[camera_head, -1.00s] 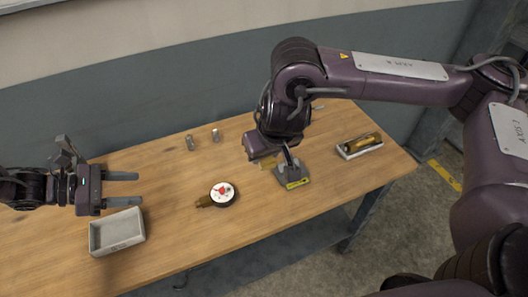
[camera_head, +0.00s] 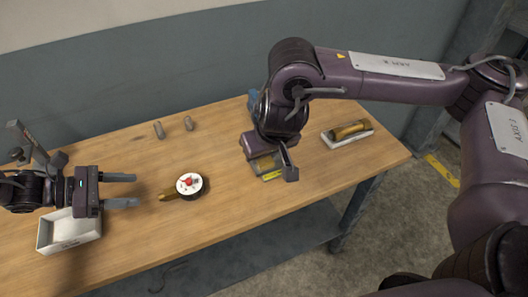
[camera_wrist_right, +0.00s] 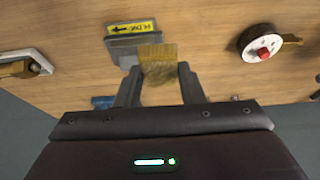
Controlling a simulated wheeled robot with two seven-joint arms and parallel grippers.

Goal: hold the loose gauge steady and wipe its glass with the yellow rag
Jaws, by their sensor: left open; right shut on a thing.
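The loose gauge (camera_head: 189,184) lies on the bench with its white, red-centred face up and its brass stem (camera_head: 168,194) to the left. It also shows in the right wrist view (camera_wrist_right: 262,44). My left gripper (camera_head: 136,190) is open and empty, its fingers pointing at the stem with a gap between. My right gripper (camera_head: 275,160) is shut on the yellow rag (camera_wrist_right: 158,58), which sticks out between its fingertips in the right wrist view. The rag is mostly hidden by the gripper in the head view.
A grey block with a yellow label (camera_wrist_right: 122,44) lies just beyond the rag. A white tray (camera_head: 70,243) stands below my left gripper in the picture. Two small cylinders (camera_head: 159,130) stand farther back. A tray with a brass part (camera_head: 348,142) is at the right. Bench around the gauge is clear.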

